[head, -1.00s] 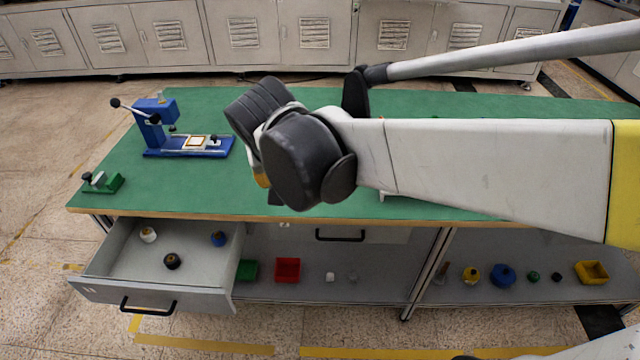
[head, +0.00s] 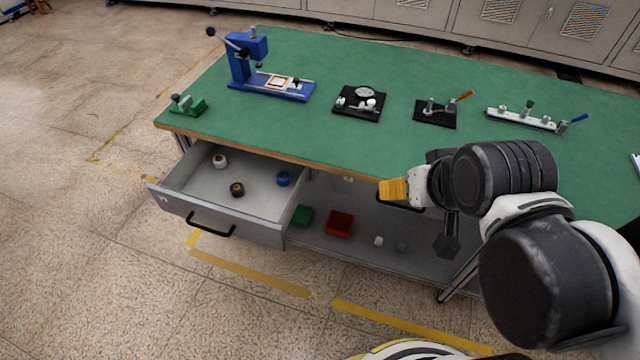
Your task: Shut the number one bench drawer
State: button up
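The bench drawer (head: 220,228) at the left end of the green-topped bench (head: 330,140) is pulled well open. It has a grey front with a black bar handle (head: 211,226) and a small mark at the front's left that I cannot read clearly. Inside lie a white round part (head: 220,161), a dark round part (head: 237,189) and a blue round part (head: 283,178). My gripper (head: 395,190) is to the right of the drawer, near the bench's front edge and apart from the drawer. Its fingers are too unclear to show whether they are open or shut.
A blue press (head: 270,88), a green fixture (head: 188,105) and black fixtures (head: 359,103) stand on the bench. Below, a red bin (head: 340,223) and green bin (head: 302,214) sit on the lower shelf. The floor in front of the drawer is clear.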

aim_at(195, 190)
jog(key=u, duration=1.3)
jog(key=i+j+z, duration=0.1)
jog(key=j, duration=0.2)
jog(key=i+j+z, duration=0.1)
jog(key=j, duration=0.25)
jog(key=i+j+z, duration=0.1)
jog(key=j, duration=0.2)
